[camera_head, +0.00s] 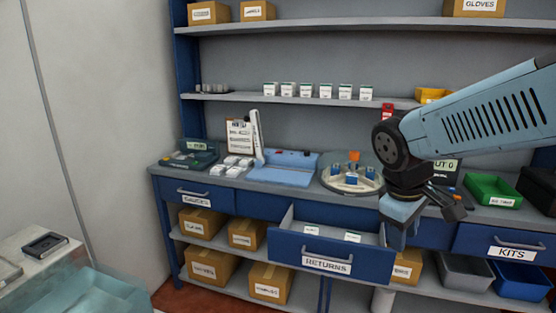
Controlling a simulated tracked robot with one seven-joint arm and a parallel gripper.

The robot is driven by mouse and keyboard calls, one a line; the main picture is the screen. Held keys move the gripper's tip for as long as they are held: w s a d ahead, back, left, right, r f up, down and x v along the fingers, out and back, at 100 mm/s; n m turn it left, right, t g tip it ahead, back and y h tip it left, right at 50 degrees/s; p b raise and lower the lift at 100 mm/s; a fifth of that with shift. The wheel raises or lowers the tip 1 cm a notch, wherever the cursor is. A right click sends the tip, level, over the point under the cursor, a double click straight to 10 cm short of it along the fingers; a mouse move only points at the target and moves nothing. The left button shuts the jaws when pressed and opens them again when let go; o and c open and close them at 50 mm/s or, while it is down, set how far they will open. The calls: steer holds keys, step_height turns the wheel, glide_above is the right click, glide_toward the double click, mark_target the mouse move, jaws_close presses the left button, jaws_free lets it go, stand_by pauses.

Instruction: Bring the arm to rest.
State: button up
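My arm reaches in from the right side of the head view. My gripper (432,205) hangs in front of the bench at the right, beside the open drawer. Its dark fingers are small and partly hidden by the light-blue wrist part, so I cannot tell whether they are open or shut. I see nothing clearly held in it.
The drawer labelled RETURNS (327,262) is pulled out, with small white boxes inside.

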steer(key=s+r+m+t+y, duration=0.2)
steer(key=s+r+m+t, duration=0.1)
steer(key=r+m, duration=0.3)
steer(key=shift+s+a+r+m+t+y, duration=0.15)
steer(key=shift+s+a+m+t+y, duration=0.25)
steer(key=shift+m, duration=0.3)
steer(key=shift+s, duration=0.15)
stand_by(0.5)
